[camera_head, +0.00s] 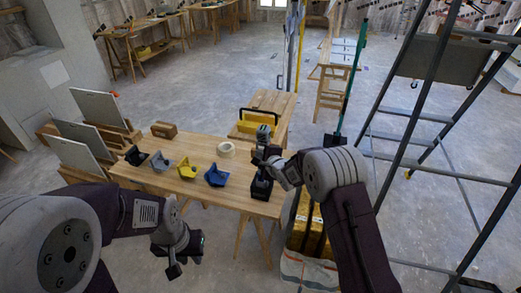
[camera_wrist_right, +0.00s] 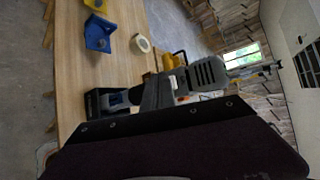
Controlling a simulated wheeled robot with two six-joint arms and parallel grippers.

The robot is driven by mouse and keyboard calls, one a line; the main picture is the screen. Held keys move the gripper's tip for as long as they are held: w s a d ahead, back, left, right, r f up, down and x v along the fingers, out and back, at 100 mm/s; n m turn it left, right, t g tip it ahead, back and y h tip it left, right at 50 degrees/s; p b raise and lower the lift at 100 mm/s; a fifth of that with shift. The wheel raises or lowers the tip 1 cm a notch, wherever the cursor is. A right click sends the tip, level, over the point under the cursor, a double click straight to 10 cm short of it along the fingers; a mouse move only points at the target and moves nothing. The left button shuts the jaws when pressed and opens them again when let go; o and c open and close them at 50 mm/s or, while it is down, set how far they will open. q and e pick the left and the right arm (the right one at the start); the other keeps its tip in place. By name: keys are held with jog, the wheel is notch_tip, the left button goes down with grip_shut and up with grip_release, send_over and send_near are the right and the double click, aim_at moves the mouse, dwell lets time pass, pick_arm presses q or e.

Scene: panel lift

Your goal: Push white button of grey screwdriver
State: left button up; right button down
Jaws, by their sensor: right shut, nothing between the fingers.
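The grey screwdriver (camera_head: 263,134) stands upright at the right end of the wooden table, its dark base (camera_head: 261,189) near the table's front right corner. My right gripper (camera_head: 266,157) is shut and empty, close against the screwdriver's upper part, and hides much of its middle. In the right wrist view the screwdriver (camera_wrist_right: 208,73) lies sideways across the picture, partly behind the dark edge of my gripper. My left gripper (camera_head: 186,256) is open and empty, low in front of the table.
On the wooden table (camera_head: 205,148) are black, grey, yellow and blue (camera_head: 216,176) angled holders, a tape roll (camera_head: 226,149) and a cardboard box (camera_head: 164,130). A yellow toolbox (camera_head: 252,126) stands behind. Panels (camera_head: 97,106) lean at left; a ladder (camera_head: 408,130) stands at right.

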jog(key=shift+w+d, duration=0.15)
jog(key=shift+w, duration=0.25)
jog(key=shift+w+p, duration=0.1)
jog(key=shift+p, duration=0.2)
jog(key=shift+s, duration=0.55)
jog(key=s+a+b, duration=0.1)
jog(key=s+a, duration=0.1)
jog(key=s, duration=0.3)
jog(key=shift+s, duration=0.35)
